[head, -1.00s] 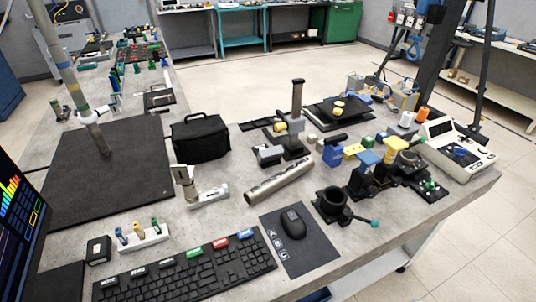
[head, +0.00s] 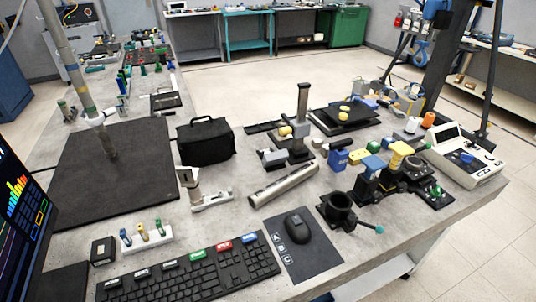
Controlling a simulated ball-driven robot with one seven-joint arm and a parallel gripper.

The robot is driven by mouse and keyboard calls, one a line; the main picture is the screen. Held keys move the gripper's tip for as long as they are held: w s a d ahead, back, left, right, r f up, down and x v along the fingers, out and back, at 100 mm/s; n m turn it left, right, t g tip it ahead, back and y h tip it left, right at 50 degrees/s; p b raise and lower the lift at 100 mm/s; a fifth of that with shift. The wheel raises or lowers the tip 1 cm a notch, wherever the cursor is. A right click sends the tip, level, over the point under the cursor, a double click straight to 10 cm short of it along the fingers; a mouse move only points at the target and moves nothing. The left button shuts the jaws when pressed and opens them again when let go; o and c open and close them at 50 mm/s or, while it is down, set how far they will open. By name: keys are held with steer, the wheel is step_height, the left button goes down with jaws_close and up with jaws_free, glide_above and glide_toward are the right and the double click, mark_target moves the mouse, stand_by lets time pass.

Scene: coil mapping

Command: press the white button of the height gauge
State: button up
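An upright dark column with a grey block on it (head: 302,110) stands on a dark base near the middle of the bench in the head view. It looks like the height gauge. A small yellow piece (head: 285,131) sits beside the column. I cannot make out a white button on it at this size. My gripper is not in view, so its state and distance from the gauge do not show.
A black bag (head: 205,140), a grey tube (head: 284,186) and a black ring clamp (head: 338,207) surround the gauge. A keyboard (head: 190,276) and mouse (head: 298,227) lie in front. Blue and yellow-topped fixtures (head: 400,150) and a console (head: 465,155) stand to the right.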

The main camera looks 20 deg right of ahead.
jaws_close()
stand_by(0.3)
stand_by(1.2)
